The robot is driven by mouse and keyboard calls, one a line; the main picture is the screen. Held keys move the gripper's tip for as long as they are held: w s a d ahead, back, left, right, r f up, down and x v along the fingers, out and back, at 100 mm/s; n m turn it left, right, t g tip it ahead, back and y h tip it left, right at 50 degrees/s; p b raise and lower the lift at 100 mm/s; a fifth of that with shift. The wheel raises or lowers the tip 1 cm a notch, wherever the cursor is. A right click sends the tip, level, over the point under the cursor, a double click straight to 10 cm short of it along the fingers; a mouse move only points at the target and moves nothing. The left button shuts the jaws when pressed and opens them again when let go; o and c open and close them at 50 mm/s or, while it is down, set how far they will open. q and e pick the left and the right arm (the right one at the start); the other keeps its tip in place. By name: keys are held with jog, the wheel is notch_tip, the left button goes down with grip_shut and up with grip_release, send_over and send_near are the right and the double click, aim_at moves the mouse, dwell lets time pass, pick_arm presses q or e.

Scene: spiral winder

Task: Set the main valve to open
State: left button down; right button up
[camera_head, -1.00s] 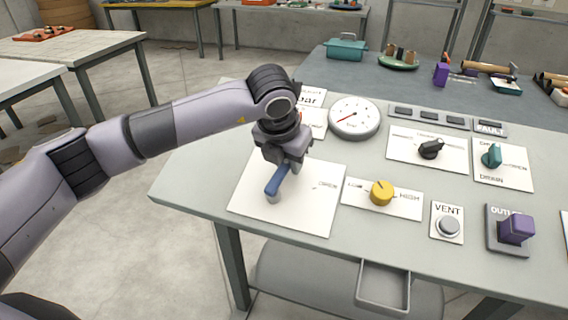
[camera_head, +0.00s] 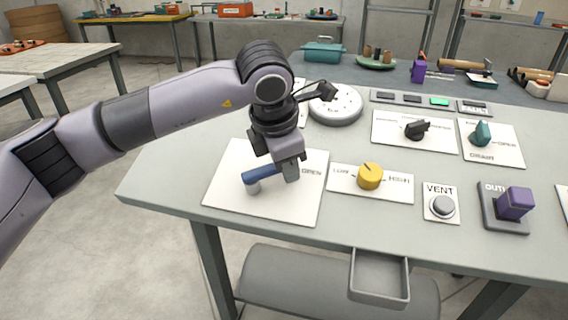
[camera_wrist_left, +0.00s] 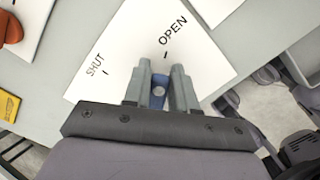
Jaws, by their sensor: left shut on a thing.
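The main valve is a blue lever (camera_head: 262,175) on a short grey post, on a white plate (camera_head: 225,200) at the table's left front. The lever points right, towards the OPEN label (camera_head: 312,172). My left gripper (camera_head: 290,172) is shut on the lever's outer end. In the left wrist view the blue lever (camera_wrist_left: 159,79) sits between both fingers, in line with the OPEN mark (camera_wrist_left: 165,54); the SHUT mark (camera_wrist_left: 106,72) lies off to the left. My right gripper is not in view.
A yellow LOW/HIGH knob (camera_head: 370,177) sits close to the right of the valve plate. A round gauge (camera_head: 340,106) stands behind, partly hidden by my left arm. A green lamp (camera_head: 439,101) is lit on the back strip. The table's front edge is near the plate.

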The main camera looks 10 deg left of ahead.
pick_arm(q)
jog(key=shift+s+d+m, duration=0.15)
jog(key=shift+s+m, duration=0.05)
jog(key=shift+m, duration=0.3)
jog(key=c, duration=1)
grip_release()
jog(key=v, duration=0.7)
jog(key=shift+b, duration=0.35)
jog(key=shift+s, duration=0.1)
